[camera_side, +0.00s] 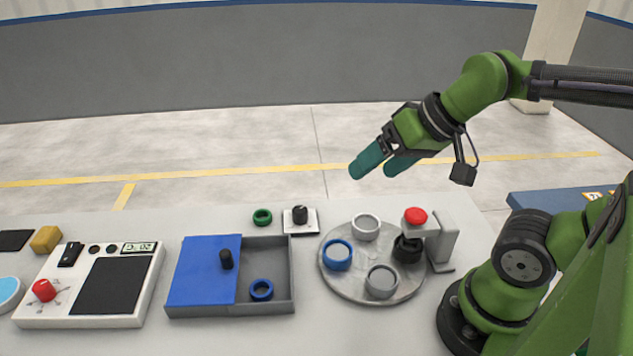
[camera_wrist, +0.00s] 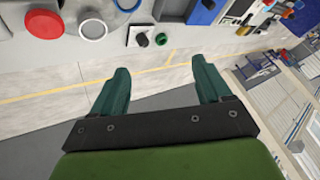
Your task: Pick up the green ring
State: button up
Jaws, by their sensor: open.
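The green ring (camera_side: 262,217) lies on the table near its far edge, just behind the grey tray. In the wrist view the small green ring (camera_wrist: 161,39) shows beyond and between the fingertips, beside the black knob. My gripper (camera_side: 376,164) is raised well above the table, to the right of the ring, with its teal fingers pointing down and left. In the wrist view my gripper (camera_wrist: 163,72) has its two fingers spread apart with nothing between them.
A black knob on a white plate (camera_side: 300,219) stands close right of the ring. The tray (camera_side: 272,305) with a blue lid (camera_side: 205,268) and a blue ring (camera_side: 261,290) is in front. A round plate (camera_side: 347,292) with several rings and a red-topped device (camera_side: 440,240) stand to the right.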

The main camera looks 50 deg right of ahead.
jog(key=n+g+h, duration=0.2)
jog(key=n+g, duration=0.3)
jog(key=g, duration=0.2)
send_over(262, 211)
notch_tip(262, 211, down, 8)
jog(key=f, duration=1)
jog(key=s+a+f, duration=0.1)
jog(key=f, duration=0.5)
jog(key=shift+f, duration=0.1)
jog(key=shift+c, duration=0.2)
